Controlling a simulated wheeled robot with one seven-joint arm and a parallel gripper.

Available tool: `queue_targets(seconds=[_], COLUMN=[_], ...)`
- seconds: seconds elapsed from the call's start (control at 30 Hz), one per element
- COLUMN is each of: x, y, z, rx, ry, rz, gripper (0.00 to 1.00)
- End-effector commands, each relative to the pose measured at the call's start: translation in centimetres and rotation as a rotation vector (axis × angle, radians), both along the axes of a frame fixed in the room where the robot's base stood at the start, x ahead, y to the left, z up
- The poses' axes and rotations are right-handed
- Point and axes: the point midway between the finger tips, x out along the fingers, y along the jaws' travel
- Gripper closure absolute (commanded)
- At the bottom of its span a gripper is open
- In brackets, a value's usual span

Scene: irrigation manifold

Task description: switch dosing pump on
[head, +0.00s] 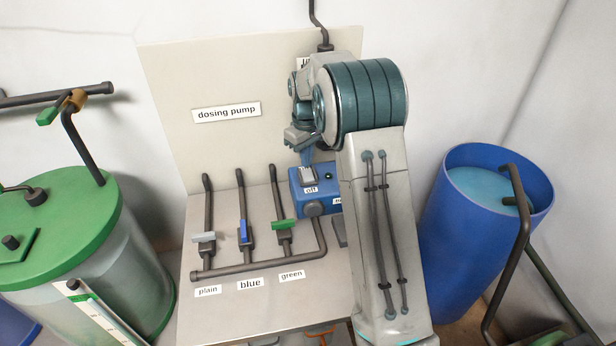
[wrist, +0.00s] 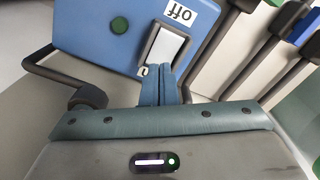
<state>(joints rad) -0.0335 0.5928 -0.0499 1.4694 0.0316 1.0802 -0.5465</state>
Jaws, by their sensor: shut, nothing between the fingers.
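The dosing pump is a blue box (head: 296,198) on the metal bench, and it fills the upper left of the wrist view (wrist: 80,35). A pale rocker switch (head: 308,176) sits in a dark frame on its top. The rocker also shows in the wrist view (wrist: 166,47), with an "off" label (wrist: 180,12) at one end. My gripper (head: 306,160) is shut and empty. Its blue fingertips (wrist: 157,70) are at the rocker's end away from "off"; contact cannot be told. They partly hide a white label there. A dark green round lamp (wrist: 119,25) is beside the rocker.
Three valves with grey, blue and green handles stand left of the pump, labelled plain (head: 208,290), blue (head: 250,283) and green (head: 291,275). A backboard (head: 180,90) rises behind. A green-lidded tank (head: 70,215) is left, a blue barrel (head: 465,235) right.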

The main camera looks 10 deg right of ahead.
Motion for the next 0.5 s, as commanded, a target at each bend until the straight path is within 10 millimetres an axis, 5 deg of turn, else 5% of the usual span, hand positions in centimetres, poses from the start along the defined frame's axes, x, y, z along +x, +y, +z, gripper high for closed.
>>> queue_targets(seconds=[0.5], x=[0.01], y=[-0.01], z=[-0.87], rx=[0.000], ry=[0.000], rz=[0.000], gripper=[1.00])
